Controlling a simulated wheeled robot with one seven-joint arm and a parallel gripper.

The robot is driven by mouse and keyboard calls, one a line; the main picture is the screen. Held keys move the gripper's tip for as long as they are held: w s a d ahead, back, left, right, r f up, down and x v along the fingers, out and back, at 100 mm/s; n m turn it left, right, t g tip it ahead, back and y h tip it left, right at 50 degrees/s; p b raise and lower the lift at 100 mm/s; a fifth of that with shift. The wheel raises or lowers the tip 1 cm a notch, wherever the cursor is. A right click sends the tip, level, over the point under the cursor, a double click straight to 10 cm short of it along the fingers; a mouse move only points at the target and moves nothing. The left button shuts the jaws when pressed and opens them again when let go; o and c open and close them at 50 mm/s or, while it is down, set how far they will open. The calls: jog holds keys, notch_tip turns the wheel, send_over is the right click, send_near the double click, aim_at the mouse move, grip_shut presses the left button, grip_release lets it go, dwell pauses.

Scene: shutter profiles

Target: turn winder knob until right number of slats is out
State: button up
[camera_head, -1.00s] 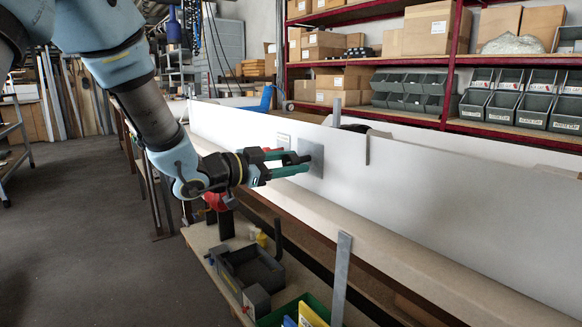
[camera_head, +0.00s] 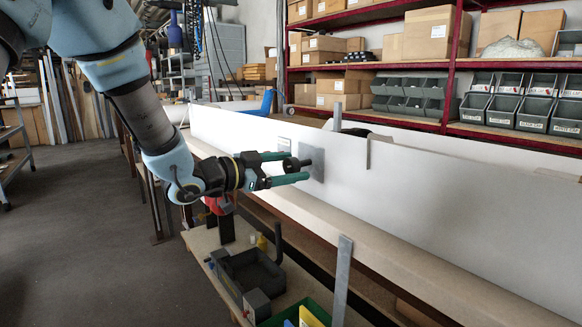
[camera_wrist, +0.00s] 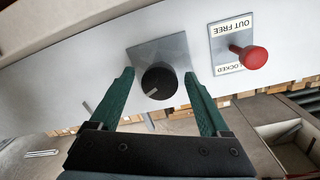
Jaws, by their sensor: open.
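The winder knob (camera_wrist: 159,81) is round and black with a pale pointer mark near its lower left edge in the wrist view. It stands out from a square grey plate (camera_wrist: 178,47) on a white panel. In the head view the knob (camera_head: 293,165) is a dark stub beside its plate (camera_head: 314,160). My gripper (camera_wrist: 159,74) is open, with its green fingers on either side of the knob and gaps visible between. In the head view my gripper (camera_head: 294,166) has one finger above and one below the knob. I cannot make out any slats that are out.
A red-knobbed lever (camera_wrist: 254,57) sits right of the winder plate on a label reading OUT FREE and LOCKED. The long white panel (camera_head: 460,205) runs to the right. Below is a bench with a dark tray (camera_head: 252,272) and an upright metal post (camera_head: 342,280).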

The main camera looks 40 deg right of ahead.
jog(key=w+a, duration=0.1)
jog(key=a, duration=0.9)
jog(key=shift+r+b, duration=0.3)
jog(key=shift+r, duration=0.1)
